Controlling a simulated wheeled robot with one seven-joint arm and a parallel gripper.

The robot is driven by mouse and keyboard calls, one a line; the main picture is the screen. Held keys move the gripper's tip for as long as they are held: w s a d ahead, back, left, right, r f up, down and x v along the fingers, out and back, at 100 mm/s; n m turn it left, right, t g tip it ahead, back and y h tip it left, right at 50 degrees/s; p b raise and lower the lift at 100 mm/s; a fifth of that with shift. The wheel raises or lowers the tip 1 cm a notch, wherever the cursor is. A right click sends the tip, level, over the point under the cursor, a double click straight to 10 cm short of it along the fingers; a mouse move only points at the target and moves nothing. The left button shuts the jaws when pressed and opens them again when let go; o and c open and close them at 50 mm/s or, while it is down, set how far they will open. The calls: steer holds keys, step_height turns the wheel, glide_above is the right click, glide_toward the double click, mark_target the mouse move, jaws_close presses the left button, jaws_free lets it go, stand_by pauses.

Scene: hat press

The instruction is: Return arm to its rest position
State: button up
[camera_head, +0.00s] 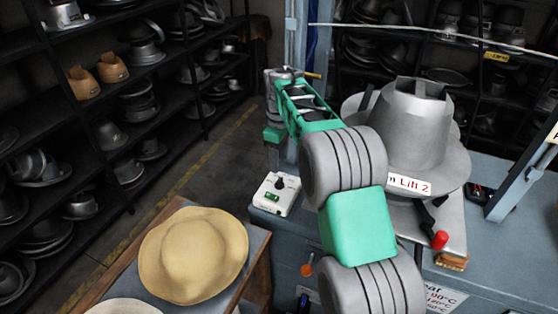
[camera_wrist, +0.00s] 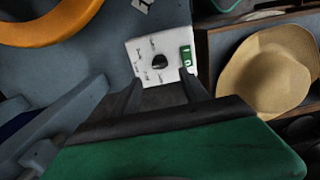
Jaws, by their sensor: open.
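My gripper (camera_wrist: 160,80) shows in the wrist view with its two dark fingers apart and nothing between them. Beyond the fingertips lies a white control box (camera_wrist: 158,54) with a black knob and a green switch. In the head view my arm (camera_head: 358,226) reaches from the lower right up and to the left, then bends down near the blue post. The fingers are not clear there. The control box (camera_head: 276,193) stands below that end of the arm, on the front left corner of the blue bench (camera_head: 340,225).
A grey metal hat press (camera_head: 415,130) stands right beside my arm, with a red-tipped lever (camera_head: 440,239) in front. A tan hat (camera_head: 193,255) lies on a side table at the lower left. Shelves (camera_head: 110,110) of metal moulds line the left; floor shows between.

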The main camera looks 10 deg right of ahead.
steer(key=s+r+m+t+p, duration=0.1)
steer(key=s+r+m+p, duration=0.15)
steer(key=s+r, duration=0.4)
steer(key=s+r+m+t+p, duration=0.15)
steer(key=s+r+p, duration=0.25)
steer(key=r, duration=0.5)
steer(key=s+r+m+t+p, duration=0.1)
steer(key=s+m+p, duration=0.1)
steer(key=s, duration=0.3)
steer(key=s+r+m+p, duration=0.2)
steer(key=s, duration=0.4)
steer(key=s+r+m+t+p, duration=0.1)
steer(key=s+m+p, duration=0.1)
steer(key=s, duration=0.4)
steer(key=shift+r+m+t+p, duration=0.15)
steer(key=shift+m+t+p, duration=0.15)
steer(key=shift+m+t, duration=0.1)
steer(key=shift+f, duration=0.2)
